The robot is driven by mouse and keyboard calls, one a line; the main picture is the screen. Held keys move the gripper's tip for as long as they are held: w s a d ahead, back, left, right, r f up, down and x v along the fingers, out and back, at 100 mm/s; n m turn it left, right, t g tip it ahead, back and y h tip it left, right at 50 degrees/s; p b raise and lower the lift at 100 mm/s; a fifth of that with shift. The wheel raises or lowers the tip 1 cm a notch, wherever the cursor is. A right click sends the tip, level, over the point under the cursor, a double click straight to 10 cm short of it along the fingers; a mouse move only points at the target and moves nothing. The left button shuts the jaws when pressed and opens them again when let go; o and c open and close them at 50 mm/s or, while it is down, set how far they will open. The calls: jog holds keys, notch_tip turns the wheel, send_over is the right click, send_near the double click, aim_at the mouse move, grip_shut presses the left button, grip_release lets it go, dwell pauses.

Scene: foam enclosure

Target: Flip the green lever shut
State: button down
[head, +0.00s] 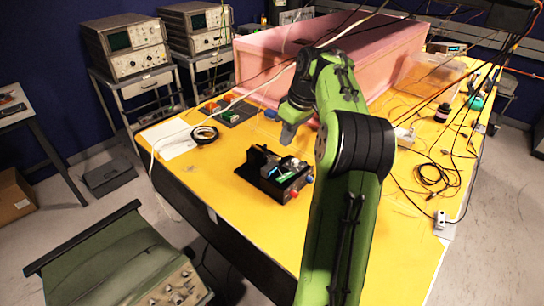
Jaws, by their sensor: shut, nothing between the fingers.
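My green arm reaches over the yellow table (408,235). My gripper (287,138) is shut and empty. It points down and appears above and behind the black device (258,187), with a visible gap in the picture. The device has a red knob (293,194), a blue knob (309,178) and a small green and pale part (281,176) on its top. I cannot tell whether this part is the green lever or how it is set. A grey board (236,114) with small red, orange and green parts lies farther back; its details are too small to tell.
A pink foam enclosure (262,75) stands behind my gripper. A black tape roll (204,134) and white paper (168,139) lie at the left. Cables (433,174), a dark bottle (443,113) and a clear bin (425,75) occupy the right. The table left of the device is clear.

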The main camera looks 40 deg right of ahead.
jog(key=d, duration=0.2)
jog(key=s+d, duration=0.1)
jog(key=shift+d+f, duration=0.2)
jog(key=shift+f, duration=0.05)
jog(key=b, duration=0.4)
send_near(281, 177)
jog(key=x, duration=0.5)
jog(key=shift+d, duration=0.1)
jog(key=shift+f, duration=0.5)
jog(key=shift+b, duration=0.3)
